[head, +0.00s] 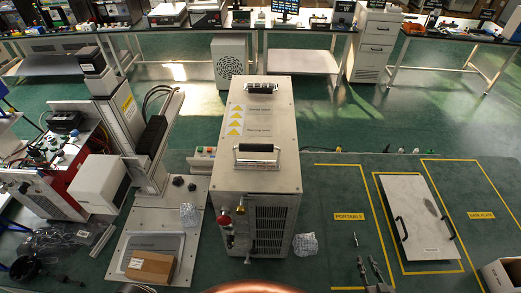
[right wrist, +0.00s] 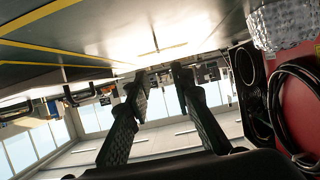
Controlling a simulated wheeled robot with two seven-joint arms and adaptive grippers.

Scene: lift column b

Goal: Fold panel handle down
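The tall grey cabinet (head: 285,178) stands in the middle of the head view. A handle with a dark grip (head: 257,148) stands near the front of its top. A second dark-gripped handle (head: 261,87) is at the far end of the top. A light panel (head: 418,215) lies on the floor at right with two black handles, one at its left side (head: 401,228) and one at its right. My right gripper (head: 369,268) is low, between cabinet and panel, apart from both. In the right wrist view my right gripper (right wrist: 160,78) is open and empty. My left gripper is not in view.
Crumpled clear wrap (head: 305,244) lies right of the cabinet. A cardboard box (head: 151,266) sits on the plate at left, below a column machine (head: 120,115). Yellow floor lines surround the panel. Benches line the back. Green floor is clear behind the panel.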

